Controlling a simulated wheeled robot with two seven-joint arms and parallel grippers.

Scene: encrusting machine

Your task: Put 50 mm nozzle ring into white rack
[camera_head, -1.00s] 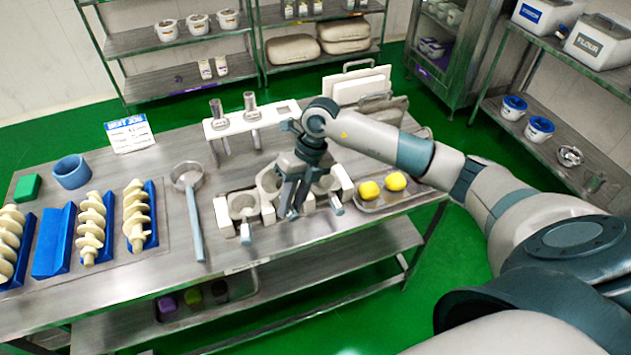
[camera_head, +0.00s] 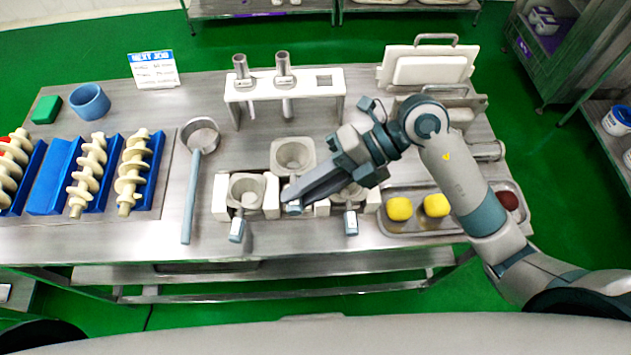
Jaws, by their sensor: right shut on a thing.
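My right gripper (camera_head: 293,196) is low over the middle of a row of white block holders, pointing left and down. Its fingers are shut on a small piece with a grey-blue end, mostly hidden by the fingers. I cannot read a size on it. A white rack (camera_head: 240,97) stands behind, holding two upright metal tubes with small labels (camera_head: 283,66). My left gripper is not in view.
A left holder (camera_head: 272,197) has a round cup and a grey-blue handle (camera_head: 237,230); another handle (camera_head: 351,222) is at right. A white funnel block (camera_head: 293,155) sits behind. A tray (camera_head: 405,226) with yellow balls is right.

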